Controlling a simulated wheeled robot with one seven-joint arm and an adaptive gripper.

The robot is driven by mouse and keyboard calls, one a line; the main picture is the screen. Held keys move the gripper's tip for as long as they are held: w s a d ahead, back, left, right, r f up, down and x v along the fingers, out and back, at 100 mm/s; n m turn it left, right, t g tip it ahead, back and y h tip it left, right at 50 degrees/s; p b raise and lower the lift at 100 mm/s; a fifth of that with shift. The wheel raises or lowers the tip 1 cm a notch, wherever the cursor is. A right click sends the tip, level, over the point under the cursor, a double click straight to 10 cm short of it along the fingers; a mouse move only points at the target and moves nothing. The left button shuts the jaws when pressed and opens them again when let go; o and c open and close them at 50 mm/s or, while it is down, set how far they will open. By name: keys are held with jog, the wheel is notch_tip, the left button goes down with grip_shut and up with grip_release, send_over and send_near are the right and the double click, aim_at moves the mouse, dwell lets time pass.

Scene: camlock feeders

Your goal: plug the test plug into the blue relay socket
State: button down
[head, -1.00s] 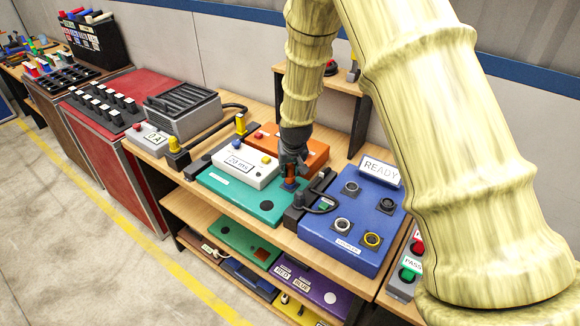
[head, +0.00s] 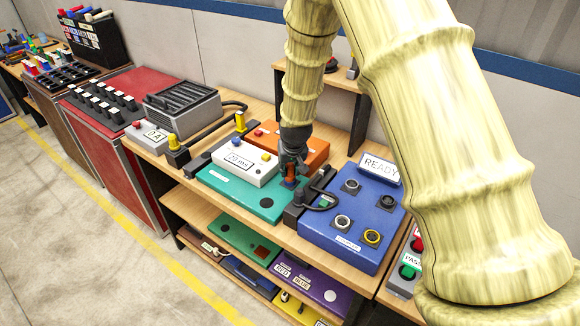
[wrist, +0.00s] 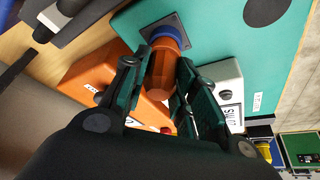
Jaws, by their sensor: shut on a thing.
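My gripper (wrist: 160,80) is shut on an orange cylindrical plug (wrist: 160,72). In the head view my gripper (head: 291,166) points down over the right part of a teal board (head: 235,194). The plug's far end meets a blue ring (wrist: 165,36), which sits on a dark square plate (wrist: 182,27) on the teal board. The plug and ring look in line and touching. I cannot tell how deep the plug sits, since the ring hides its end.
A white timer box (head: 245,164) and an orange box (head: 300,146) stand close by. At the right is a blue test unit (head: 330,232) with round sockets and a READY sign (head: 379,168). A black cabled connector (head: 295,212) lies between the board and that unit.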

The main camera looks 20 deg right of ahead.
jog(key=shift+f, duration=0.2)
jog(key=shift+f, duration=0.25)
jog(key=shift+f+b, duration=0.3)
jog(key=c, duration=1)
grip_release()
jog(key=shift+c, duration=0.2)
jog(key=shift+r, duration=0.1)
jog(key=w+p+v, duration=0.1)
jog(key=p+v, duration=0.2)
jog(key=v, duration=1.2)
jog(key=shift+r, duration=0.6)
